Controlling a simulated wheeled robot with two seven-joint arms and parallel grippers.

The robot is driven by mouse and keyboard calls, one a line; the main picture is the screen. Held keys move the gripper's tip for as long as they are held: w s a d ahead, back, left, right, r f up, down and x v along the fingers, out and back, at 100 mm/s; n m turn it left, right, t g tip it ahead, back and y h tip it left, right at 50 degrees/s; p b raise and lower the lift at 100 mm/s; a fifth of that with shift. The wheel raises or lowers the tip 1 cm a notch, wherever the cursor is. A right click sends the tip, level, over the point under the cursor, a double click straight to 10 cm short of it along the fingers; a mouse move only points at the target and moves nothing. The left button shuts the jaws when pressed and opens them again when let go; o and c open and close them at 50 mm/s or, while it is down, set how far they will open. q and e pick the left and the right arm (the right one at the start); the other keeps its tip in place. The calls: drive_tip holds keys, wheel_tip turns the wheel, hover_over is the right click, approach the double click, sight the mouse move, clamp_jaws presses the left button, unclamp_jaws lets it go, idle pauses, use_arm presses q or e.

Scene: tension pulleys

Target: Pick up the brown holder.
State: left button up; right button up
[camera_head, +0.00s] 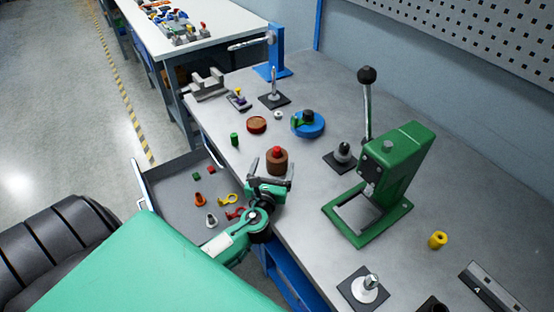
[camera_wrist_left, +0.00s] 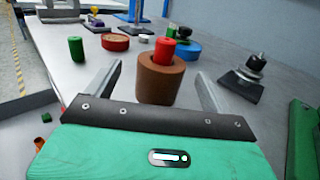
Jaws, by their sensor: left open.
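The brown holder (camera_head: 277,163) is a short round cup standing upright on the grey workbench, with a red cylinder (camera_head: 277,151) sticking up out of its top. In the left wrist view the brown holder (camera_wrist_left: 160,80) stands ahead of my gripper, between the lines of its two fingers, with the red cylinder (camera_wrist_left: 165,50) in it. My left gripper (camera_head: 271,172) is open and empty, close to the holder on its near side. In the left wrist view its fingers (camera_wrist_left: 158,85) are spread wide, and I see no contact with the holder. My right gripper is not in view.
A green press (camera_head: 400,165) stands on the right. A blue disc (camera_head: 309,125), a flat red-brown disc (camera_head: 256,124) and a green cylinder (camera_head: 234,139) lie behind the holder. An open drawer (camera_head: 180,185) with several small parts sticks out at the left.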

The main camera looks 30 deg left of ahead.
use_arm(q)
drive_tip(key=shift+w+a, duration=0.3)
drive_tip(key=shift+w, duration=0.35)
drive_tip(key=shift+w+a+r+p, duration=0.1)
drive_tip(key=shift+w+a+p, duration=0.1)
drive_tip(key=shift+w+p, duration=0.3)
drive_tip(key=p+x, duration=0.1)
drive_tip(key=x, duration=0.3)
drive_tip(key=shift+w, duration=0.2)
drive_tip(key=c, duration=1)
drive_tip(key=shift+c, duration=1)
